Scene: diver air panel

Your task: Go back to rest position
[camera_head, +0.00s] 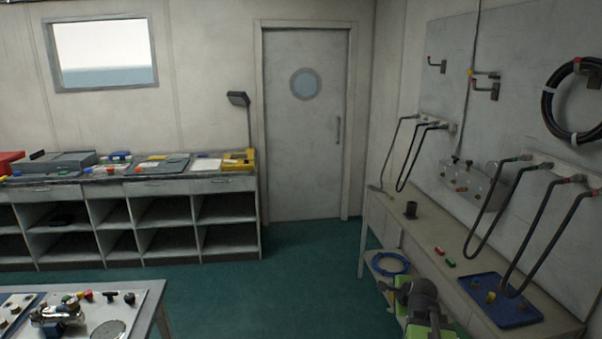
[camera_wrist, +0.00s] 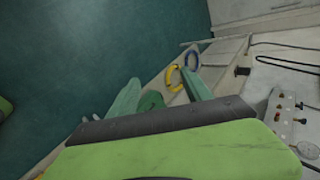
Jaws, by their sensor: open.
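My gripper (camera_wrist: 160,77) shows in the wrist view with its two green fingers spread apart and nothing visible between them. It is over the edge of the right-hand bench. A yellow ring (camera_wrist: 172,78) and a blue ring (camera_wrist: 193,61) appear just beyond the fingertips, apparently lower down. In the head view my green and grey arm is at the bottom right, in front of the bench (camera_head: 443,249); its fingertips cannot be made out there.
The bench holds a blue tray (camera_head: 500,299), a dark cup (camera_head: 410,209) and small red and green parts (camera_head: 444,256). Black hoses (camera_head: 481,215) hang above it. A blue coil (camera_head: 390,263) lies on the lower shelf. A panel table (camera_head: 148,299) stands front left. Green floor (camera_head: 290,275) is clear between.

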